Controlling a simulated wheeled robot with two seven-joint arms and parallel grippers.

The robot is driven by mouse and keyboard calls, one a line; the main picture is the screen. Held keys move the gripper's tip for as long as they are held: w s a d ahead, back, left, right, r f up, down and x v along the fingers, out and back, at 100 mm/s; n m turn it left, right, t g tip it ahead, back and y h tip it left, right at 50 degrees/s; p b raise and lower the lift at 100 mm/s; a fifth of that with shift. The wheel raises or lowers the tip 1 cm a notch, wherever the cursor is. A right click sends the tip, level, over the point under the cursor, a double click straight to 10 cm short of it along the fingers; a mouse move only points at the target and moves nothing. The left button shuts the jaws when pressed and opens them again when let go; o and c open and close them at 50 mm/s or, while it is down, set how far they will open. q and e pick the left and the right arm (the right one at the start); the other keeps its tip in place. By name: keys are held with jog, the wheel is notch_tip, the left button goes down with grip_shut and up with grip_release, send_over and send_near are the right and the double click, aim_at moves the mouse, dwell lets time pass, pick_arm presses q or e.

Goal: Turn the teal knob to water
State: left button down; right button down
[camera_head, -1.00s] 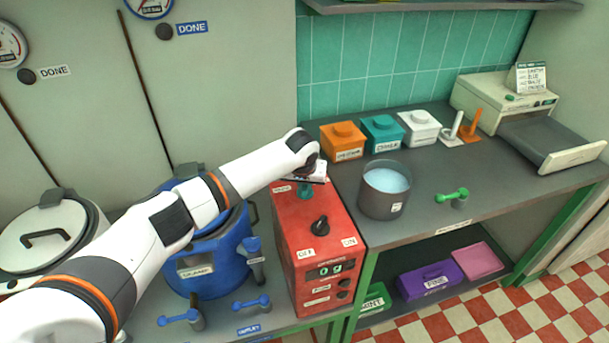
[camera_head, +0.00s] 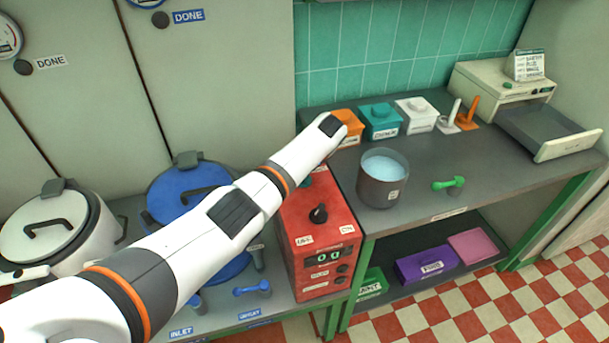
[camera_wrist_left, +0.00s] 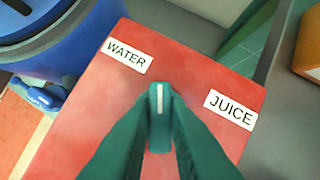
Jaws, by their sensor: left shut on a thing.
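The teal knob (camera_wrist_left: 160,117) stands on top of the red box (camera_wrist_left: 80,125) and has a white pointer line. In the left wrist view the line points straight up the picture, between the WATER label (camera_wrist_left: 127,56) at left and the JUICE label (camera_wrist_left: 230,109) at right. My left gripper (camera_wrist_left: 160,125) is shut on the knob, one finger on each side. In the head view my left arm reaches over the red box (camera_head: 318,225) and hides the gripper and most of the knob. My right gripper is not in view.
A blue kettle (camera_head: 185,190) stands left of the box. A glass pot of pale liquid (camera_head: 383,180) stands to its right. Orange, teal and white boxes line the back of the counter.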

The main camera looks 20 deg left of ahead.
pick_arm(q)
jog(key=shift+f+n+g+b, duration=0.2)
jog(key=shift+n+g+b, duration=0.1)
jog(key=shift+n+b, duration=0.75)
jog(key=shift+w+r+n+g+y+b, duration=0.15)
jog(key=shift+n+g+y+b, duration=0.15)
jog(key=shift+n+b, duration=0.35)
jog(key=c, duration=1.4)
grip_release()
jog(key=shift+r, duration=0.1)
jog(key=v, duration=1.2)
jog(key=shift+b, duration=0.4)
